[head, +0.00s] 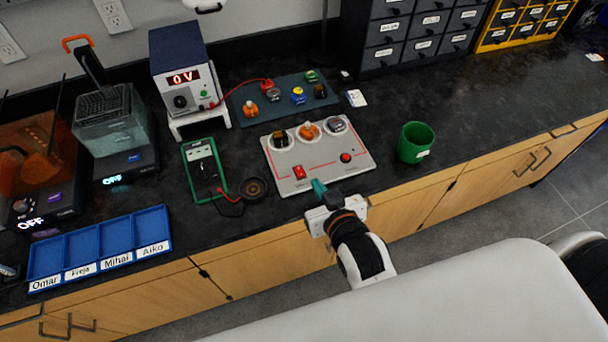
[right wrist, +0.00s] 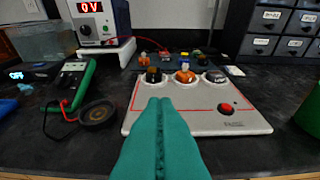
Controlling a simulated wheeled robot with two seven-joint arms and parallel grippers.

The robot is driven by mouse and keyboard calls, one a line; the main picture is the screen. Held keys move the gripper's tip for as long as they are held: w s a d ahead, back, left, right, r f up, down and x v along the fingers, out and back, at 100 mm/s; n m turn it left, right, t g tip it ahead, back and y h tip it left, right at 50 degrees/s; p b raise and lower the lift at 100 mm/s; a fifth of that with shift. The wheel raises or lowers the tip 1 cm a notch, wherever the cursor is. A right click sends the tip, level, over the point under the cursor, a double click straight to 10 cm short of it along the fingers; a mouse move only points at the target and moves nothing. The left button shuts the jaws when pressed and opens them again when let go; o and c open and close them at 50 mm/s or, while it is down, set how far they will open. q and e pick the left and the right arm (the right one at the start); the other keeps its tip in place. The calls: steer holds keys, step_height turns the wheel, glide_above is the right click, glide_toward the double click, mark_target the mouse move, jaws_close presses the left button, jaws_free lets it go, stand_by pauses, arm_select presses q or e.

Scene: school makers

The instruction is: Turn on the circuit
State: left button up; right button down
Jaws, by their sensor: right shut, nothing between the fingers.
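The circuit board (head: 325,173) is a light grey panel with red lines on the dark counter. It holds three round sockets with parts in them along its back, a red rocker switch (head: 299,172) at front left and a red round button (head: 346,157) at right. The button also shows in the right wrist view (right wrist: 227,108); there my fingers hide the rocker switch. My right gripper (head: 318,187) is shut and empty at the board's front edge, just in front of the rocker switch; contact cannot be told. My left gripper is not in view.
A power supply (head: 178,65) reading 0 V stands behind left. A green multimeter (head: 204,168) and a round black part (head: 254,189) lie left of the board. A green cup (head: 415,142) stands right. A dark mat (head: 280,92) with small parts lies behind. A blue tray (head: 100,247) is front left.

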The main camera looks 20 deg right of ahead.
steer(key=p, duration=0.1)
glide_above(304, 184)
steer(key=w, duration=0.1)
step_height(304, 184, down, 4)
steer(key=shift+r, duration=0.1)
steer(key=f, duration=0.2)
steer(key=shift+s+f, duration=0.45)
steer(key=shift+f, duration=0.45)
